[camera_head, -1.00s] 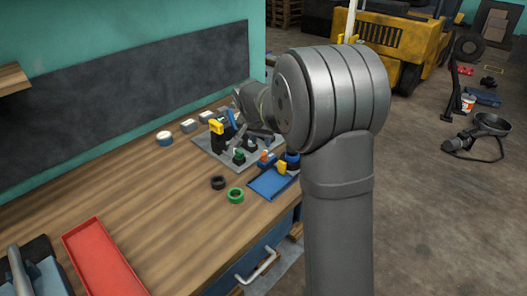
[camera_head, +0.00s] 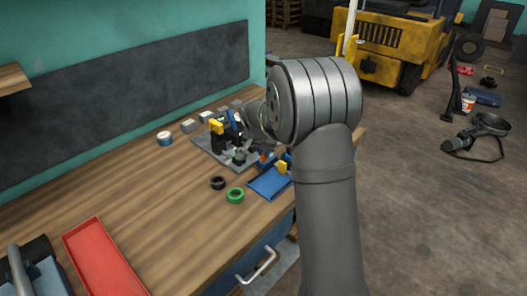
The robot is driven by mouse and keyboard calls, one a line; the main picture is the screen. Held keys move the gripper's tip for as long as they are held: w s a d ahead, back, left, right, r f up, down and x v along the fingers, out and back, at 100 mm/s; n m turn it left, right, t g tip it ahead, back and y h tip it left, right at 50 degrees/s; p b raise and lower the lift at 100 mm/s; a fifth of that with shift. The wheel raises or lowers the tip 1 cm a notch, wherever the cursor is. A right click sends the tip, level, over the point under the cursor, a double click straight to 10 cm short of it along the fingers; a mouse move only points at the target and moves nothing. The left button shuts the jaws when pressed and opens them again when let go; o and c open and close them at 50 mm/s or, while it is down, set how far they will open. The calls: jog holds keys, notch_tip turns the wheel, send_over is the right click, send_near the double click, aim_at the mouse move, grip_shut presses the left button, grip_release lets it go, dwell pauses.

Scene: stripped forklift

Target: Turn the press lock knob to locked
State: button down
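The press (camera_head: 217,138) stands on a grey base plate (camera_head: 205,143) near the far right end of the workbench. It is dark, with a yellow block on top and a blue part beside it. A small dark knob-like part with green (camera_head: 239,157) sits at the front of the plate. I cannot tell for certain whether it is the lock knob, or which way it is set. My arm reaches in from the right, and its wrist is close to the press. My gripper (camera_head: 249,137) is small, dark and partly hidden there. Its fingers and any contact cannot be made out.
A blue tray (camera_head: 266,187) with small yellow and blue parts lies right of the plate. A green ring (camera_head: 235,196) and a black ring (camera_head: 218,183) lie in front. Several small pieces line the back. A red tray (camera_head: 103,257) lies front left. The middle bench is clear.

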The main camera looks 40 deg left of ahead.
jog(key=shift+m, duration=0.3)
jog(key=shift+a+m+h, duration=0.1)
jog(key=shift+m+h, duration=0.8)
jog(key=shift+m, duration=1.2)
jog(key=c, duration=1.5)
grip_release()
jog(key=v, duration=1.7)
jog(key=shift+s, duration=0.45)
